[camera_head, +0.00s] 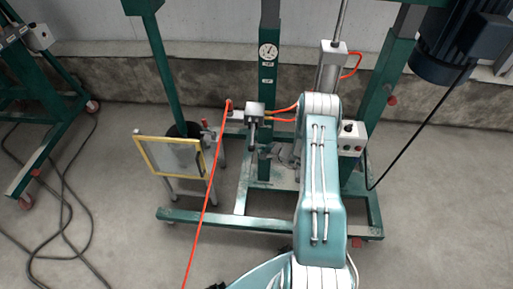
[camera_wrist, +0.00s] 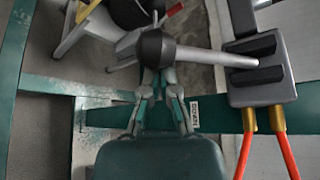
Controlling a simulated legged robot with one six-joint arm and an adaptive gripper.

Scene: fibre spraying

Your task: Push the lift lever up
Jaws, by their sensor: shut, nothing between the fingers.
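The lift lever is a silver rod with a round black knob (camera_wrist: 155,48) at its end, sticking out from a dark grey valve block (camera_wrist: 262,72) in the wrist view. In the head view the block (camera_head: 255,112) sits on the green post, with the lever (camera_head: 253,136) below it. My gripper (camera_wrist: 160,78) is shut and empty, its fingertips right by the knob in the wrist view. I cannot tell whether they touch it. My arm hides most of the gripper in the head view.
Orange hoses (camera_wrist: 250,145) run from the block. A green frame (camera_head: 240,222) on castors stands around the post. A yellow-framed panel (camera_head: 172,156) stands to the left. A control box (camera_head: 351,139) is to the right. Black cables lie on the left floor.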

